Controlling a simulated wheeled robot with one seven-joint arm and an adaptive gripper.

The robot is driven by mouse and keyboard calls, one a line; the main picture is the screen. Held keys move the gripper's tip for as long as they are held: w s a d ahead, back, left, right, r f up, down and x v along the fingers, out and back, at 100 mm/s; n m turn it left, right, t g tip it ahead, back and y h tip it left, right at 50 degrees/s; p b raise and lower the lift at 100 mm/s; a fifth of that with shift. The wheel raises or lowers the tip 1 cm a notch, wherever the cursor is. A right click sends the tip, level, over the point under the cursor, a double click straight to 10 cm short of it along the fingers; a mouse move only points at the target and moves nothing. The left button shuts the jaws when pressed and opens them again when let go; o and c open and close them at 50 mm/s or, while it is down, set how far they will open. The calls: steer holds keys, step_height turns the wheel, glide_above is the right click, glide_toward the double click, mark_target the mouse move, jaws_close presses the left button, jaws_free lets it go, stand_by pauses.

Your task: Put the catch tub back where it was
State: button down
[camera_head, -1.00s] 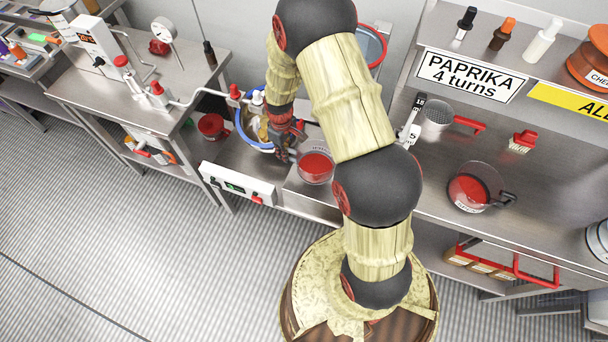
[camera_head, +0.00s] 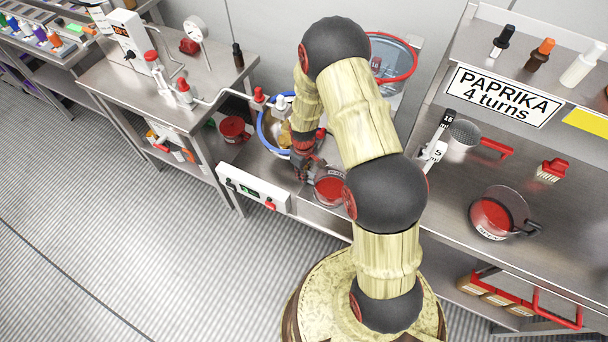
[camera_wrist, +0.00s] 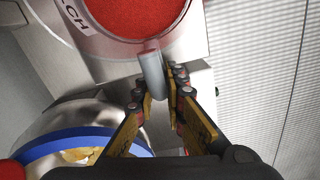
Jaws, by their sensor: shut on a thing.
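The catch tub (camera_head: 329,190) is a clear round tub with red powder, low in the middle of the head view, partly hidden by my arm. In the wrist view the tub (camera_wrist: 128,14) fills the top, with the letters "CH" on its rim. Its grey handle (camera_wrist: 152,72) sits between my fingers. My gripper (camera_wrist: 162,92) is shut on that handle, and in the head view my gripper (camera_head: 310,174) is at the tub's left side. I cannot tell whether the tub's base touches the bench.
A blue-rimmed drum (camera_head: 264,132) stands just left of my gripper. A white control box (camera_head: 252,189) is at the front edge. A red-rimmed clear container (camera_head: 397,78) is behind my arm. A beaker of red powder (camera_head: 492,216) and a red-handled metal cup (camera_head: 461,138) stand on the right bench.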

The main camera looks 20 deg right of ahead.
steer(key=c, duration=1.8)
jaws_free()
steer(key=shift+f, duration=0.1)
steer(key=shift+c, duration=0.2)
step_height(320, 180, up, 12)
steer(key=p, duration=0.3)
steer(key=shift+w, duration=0.1)
steer(key=s+a+r+m+t, duration=0.1)
steer(key=s+a+r, duration=0.1)
steer(key=r, duration=1)
steer(key=s+a+r+m+t, duration=0.1)
steer(key=s+r+t, duration=0.1)
steer(key=r, duration=1)
steer(key=s+a+r+m+t, duration=0.1)
steer(key=s+a+r, duration=0.1)
steer(key=s+r, duration=0.5)
steer(key=s+a+r+m+t, duration=0.1)
steer(key=s+a+r+m, duration=0.1)
steer(key=s+r, duration=0.5)
steer(key=s, duration=0.5)
steer(key=shift+r+t, duration=0.4)
